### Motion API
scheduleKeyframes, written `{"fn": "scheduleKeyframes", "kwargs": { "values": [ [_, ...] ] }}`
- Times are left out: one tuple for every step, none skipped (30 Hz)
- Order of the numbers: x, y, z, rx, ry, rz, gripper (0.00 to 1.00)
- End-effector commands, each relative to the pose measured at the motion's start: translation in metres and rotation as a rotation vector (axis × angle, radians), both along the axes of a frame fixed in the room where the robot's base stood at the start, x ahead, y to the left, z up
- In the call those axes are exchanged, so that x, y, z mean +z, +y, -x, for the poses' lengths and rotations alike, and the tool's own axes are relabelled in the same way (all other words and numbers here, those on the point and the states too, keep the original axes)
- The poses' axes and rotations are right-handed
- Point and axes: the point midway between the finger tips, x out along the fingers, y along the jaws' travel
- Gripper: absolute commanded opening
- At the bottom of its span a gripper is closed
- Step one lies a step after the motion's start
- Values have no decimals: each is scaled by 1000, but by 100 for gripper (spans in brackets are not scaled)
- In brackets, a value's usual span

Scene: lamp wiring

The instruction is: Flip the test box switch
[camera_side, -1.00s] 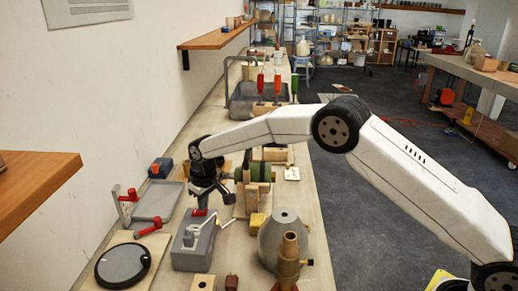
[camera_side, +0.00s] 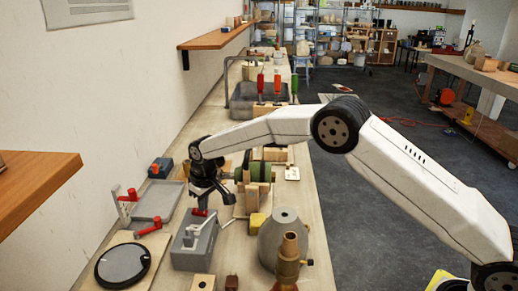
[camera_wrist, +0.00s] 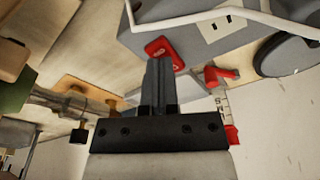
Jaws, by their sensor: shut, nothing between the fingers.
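The test box is a grey box (camera_side: 192,249) on the bench in the side view. The wrist view shows its light face with dark slots (camera_wrist: 228,27). Its red switch (camera_side: 199,212) is at the box's far end, and it also shows in the wrist view (camera_wrist: 158,46). My gripper (camera_side: 201,203) points down just over the switch. In the wrist view my gripper (camera_wrist: 158,64) is shut and empty, its fingertips at the switch's edge and hiding part of it. I cannot tell whether they touch it.
A white bent wire or rod (camera_wrist: 200,18) passes over the box. A grey tray (camera_side: 158,203) with red-handled clamps lies left. A round black disc (camera_side: 122,265) is at front left. A grey cone (camera_side: 284,237) and a green-banded coil (camera_side: 257,172) stand right.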

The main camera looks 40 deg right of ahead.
Motion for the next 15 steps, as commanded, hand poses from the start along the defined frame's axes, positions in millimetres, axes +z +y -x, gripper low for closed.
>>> {"fn": "scheduleKeyframes", "kwargs": {
  "values": [
    [4,0,0,0,-2,-1,0],
    [5,0,0,0,-2,-1,0],
    [8,0,0,0,-2,-1,0],
    [9,0,0,0,-2,-1,0],
    [11,0,0,0,-2,-1,0],
    [13,0,0,0,-2,-1,0],
    [15,0,0,0,-2,-1,0],
    [16,0,0,0,-2,-1,0],
    [19,0,0,0,-2,-1,0],
    [21,0,0,0,-2,-1,0],
    [22,0,0,0,-2,-1,0],
    [25,0,0,0,-2,-1,0],
    [26,0,0,0,-2,-1,0],
    [28,0,-1,0,-2,-1,0],
    [30,0,-1,0,-2,-1,0]
  ]
}}
